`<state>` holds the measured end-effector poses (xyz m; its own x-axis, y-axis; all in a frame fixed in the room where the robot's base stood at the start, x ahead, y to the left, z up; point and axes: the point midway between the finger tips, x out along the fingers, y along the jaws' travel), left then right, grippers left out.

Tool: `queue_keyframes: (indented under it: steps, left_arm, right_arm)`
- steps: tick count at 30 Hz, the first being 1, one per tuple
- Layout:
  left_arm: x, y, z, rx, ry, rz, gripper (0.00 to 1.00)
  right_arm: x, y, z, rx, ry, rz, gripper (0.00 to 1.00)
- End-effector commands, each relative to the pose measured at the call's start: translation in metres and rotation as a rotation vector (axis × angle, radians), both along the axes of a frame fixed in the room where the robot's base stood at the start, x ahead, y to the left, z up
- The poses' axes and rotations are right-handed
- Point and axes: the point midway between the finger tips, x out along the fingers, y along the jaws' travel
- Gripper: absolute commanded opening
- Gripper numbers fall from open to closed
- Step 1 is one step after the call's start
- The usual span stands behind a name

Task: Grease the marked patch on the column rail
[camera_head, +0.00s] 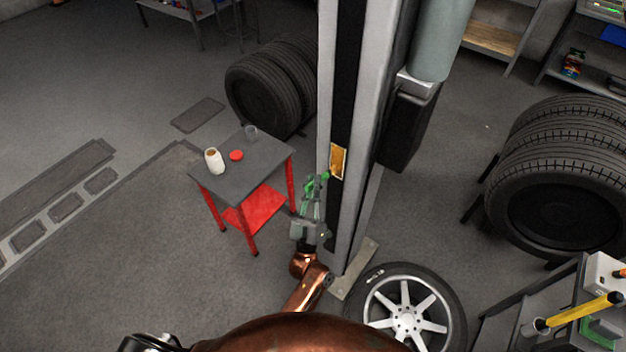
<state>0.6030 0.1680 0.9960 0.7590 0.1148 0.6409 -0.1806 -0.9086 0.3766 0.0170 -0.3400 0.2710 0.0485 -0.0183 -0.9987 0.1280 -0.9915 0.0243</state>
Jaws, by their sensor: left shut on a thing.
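The marked patch (338,161) is a glossy amber rectangle with a pale edge, low on the dark strip of the upright column rail (343,80). My left gripper (314,190) is just below and left of the patch, shut on a small green tool (323,177). The tool's tip is close to the patch's lower left edge; I cannot tell whether it touches. An open white jar (214,162) with a brownish mouth stands on the small table (255,165). A red lid (236,155) lies beside it. My right gripper is out of view.
A clear cup (251,133) stands at the table's back. Tyres (262,90) stand behind the table, and more are stacked (560,180) at right. A wheel (408,312) lies by the column's foot. A cart (560,300) is at lower right. The left floor is mostly open.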

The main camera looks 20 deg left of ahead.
Motion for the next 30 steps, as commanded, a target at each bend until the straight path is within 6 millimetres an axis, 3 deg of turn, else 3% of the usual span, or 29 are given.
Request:
queue_keyframes:
  steps: [18,30]
  left_arm:
    - [-0.003,-0.003,-0.042,-0.013,0.009,-0.001,0.00]
    - [-0.008,-0.002,-0.042,-0.013,0.009,-0.001,0.00]
  right_arm:
    - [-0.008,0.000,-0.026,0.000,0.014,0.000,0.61]
    - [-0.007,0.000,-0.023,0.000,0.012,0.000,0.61]
